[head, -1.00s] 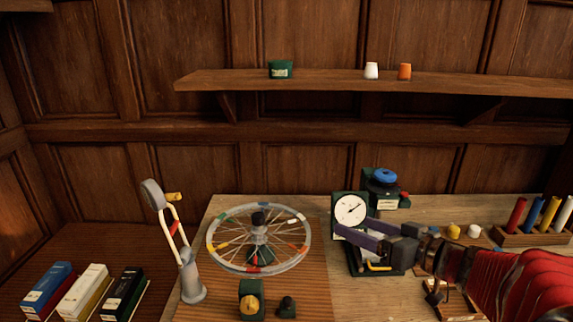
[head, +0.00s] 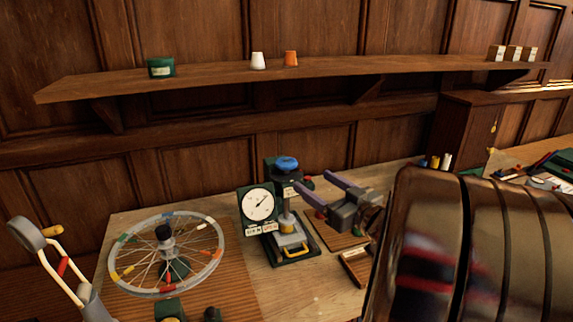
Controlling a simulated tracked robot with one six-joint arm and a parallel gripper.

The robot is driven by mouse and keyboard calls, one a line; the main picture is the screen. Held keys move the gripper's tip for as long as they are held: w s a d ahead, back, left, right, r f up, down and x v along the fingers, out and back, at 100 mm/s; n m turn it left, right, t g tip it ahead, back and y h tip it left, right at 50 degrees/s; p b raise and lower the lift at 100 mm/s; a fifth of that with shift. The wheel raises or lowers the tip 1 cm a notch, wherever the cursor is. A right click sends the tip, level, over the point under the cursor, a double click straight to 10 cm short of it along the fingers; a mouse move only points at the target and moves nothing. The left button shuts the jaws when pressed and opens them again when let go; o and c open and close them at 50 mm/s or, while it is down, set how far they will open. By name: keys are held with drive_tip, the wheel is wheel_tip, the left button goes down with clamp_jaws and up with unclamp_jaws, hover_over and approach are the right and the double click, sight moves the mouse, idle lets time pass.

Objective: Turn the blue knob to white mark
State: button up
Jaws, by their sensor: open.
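The blue knob (head: 287,163) sits on top of a dark green press-like device (head: 291,256) with a white dial (head: 258,205) on its left and a yellow handle low in front. I cannot make out a white mark by the knob; a small pale label shows just below it. My gripper (head: 312,181) is open and empty, its two purple fingers pointing left toward the device's column. The fingertips are right of and a little below the knob, and appear apart from it. A small red part (head: 308,181) shows between the fingertips.
A spoked wheel (head: 216,262) with coloured tags stands left of the device. A grey lamp-like stand (head: 25,233) is at far left. A wall shelf (head: 200,80) runs above, holding a green box and small cups. A wooden tray (head: 355,268) lies to the right.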

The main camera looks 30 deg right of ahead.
sight(293, 168)
drive_tip(key=w, duration=1.3)
drive_tip(key=shift+w+a, duration=0.1)
drive_tip(key=shift+w, duration=0.05)
drive_tip(key=shift+c, duration=0.4)
drive_tip(key=c, duration=1)
